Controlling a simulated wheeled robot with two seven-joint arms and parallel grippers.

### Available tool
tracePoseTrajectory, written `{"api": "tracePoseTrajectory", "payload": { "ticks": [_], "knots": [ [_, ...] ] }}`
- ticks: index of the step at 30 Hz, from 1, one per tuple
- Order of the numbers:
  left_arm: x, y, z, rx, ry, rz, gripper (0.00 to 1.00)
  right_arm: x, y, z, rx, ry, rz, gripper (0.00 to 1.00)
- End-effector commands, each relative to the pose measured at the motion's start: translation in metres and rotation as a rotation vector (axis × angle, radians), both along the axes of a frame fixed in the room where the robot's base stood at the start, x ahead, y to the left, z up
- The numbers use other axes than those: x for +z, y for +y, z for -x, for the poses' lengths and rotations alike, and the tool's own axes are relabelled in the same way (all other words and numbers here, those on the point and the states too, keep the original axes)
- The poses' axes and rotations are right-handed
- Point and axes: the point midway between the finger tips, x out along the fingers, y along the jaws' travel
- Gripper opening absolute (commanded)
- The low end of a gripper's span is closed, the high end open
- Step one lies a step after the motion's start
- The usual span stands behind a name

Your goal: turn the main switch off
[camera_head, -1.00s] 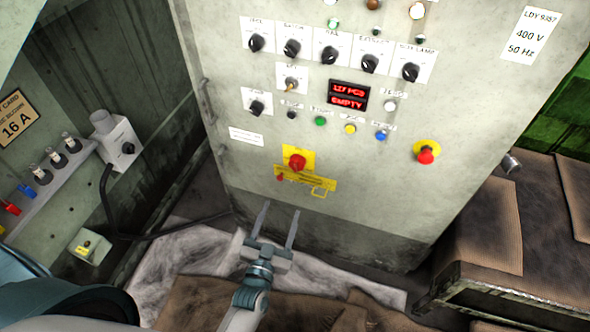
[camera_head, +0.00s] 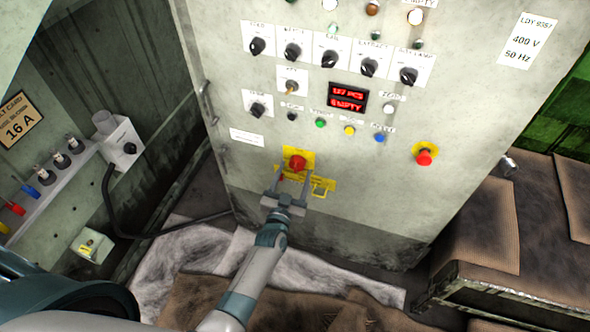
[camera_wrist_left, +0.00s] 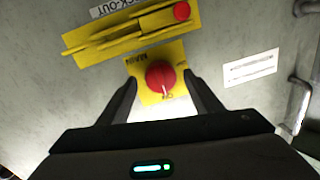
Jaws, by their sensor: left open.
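The main switch is a red rotary knob (camera_head: 297,162) on a yellow plate, low on the grey control cabinet. In the left wrist view the red knob (camera_wrist_left: 160,77) sits on its yellow plate, marked MAIN, between my fingers. My left gripper (camera_head: 291,176) is open, one finger on each side of the knob; it also shows in the left wrist view (camera_wrist_left: 163,90). I cannot tell whether the fingers touch the knob. A yellow lock-out bracket (camera_wrist_left: 130,35) with a red button is beside the plate. My right gripper is not in view.
The cabinet carries black selector knobs (camera_head: 331,59), a red display (camera_head: 347,97) and a red emergency button (camera_head: 424,157). A handle (camera_head: 207,101) is on its left edge. A bench with brown mats (camera_head: 480,225) stands at right. A grey socket box (camera_head: 122,140) is at left.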

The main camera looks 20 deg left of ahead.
Motion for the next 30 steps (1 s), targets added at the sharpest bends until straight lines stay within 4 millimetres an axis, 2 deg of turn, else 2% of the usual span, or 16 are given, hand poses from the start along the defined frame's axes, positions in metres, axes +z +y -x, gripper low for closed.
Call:
{"api": "tracePoseTrajectory", "payload": {
  "ticks": [6, 15, 20, 21, 30],
  "knots": [
    [0.0002, 0.0007, -0.0123, 0.000, 0.000, 0.000, 0.59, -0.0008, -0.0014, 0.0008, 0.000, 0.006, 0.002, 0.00],
    [0.0001, 0.0007, -0.0132, 0.000, 0.000, 0.000, 0.59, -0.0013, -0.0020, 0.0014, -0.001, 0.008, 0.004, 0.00],
    [0.0001, 0.0008, -0.0131, 0.000, 0.000, 0.000, 0.21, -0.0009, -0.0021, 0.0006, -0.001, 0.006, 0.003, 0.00],
    [0.0001, 0.0008, -0.0131, 0.000, 0.000, 0.000, 0.18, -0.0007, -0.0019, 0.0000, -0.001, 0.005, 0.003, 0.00],
    [0.0002, 0.0008, -0.0130, 0.000, 0.000, 0.019, 0.18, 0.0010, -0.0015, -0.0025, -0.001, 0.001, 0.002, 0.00]
  ]
}}
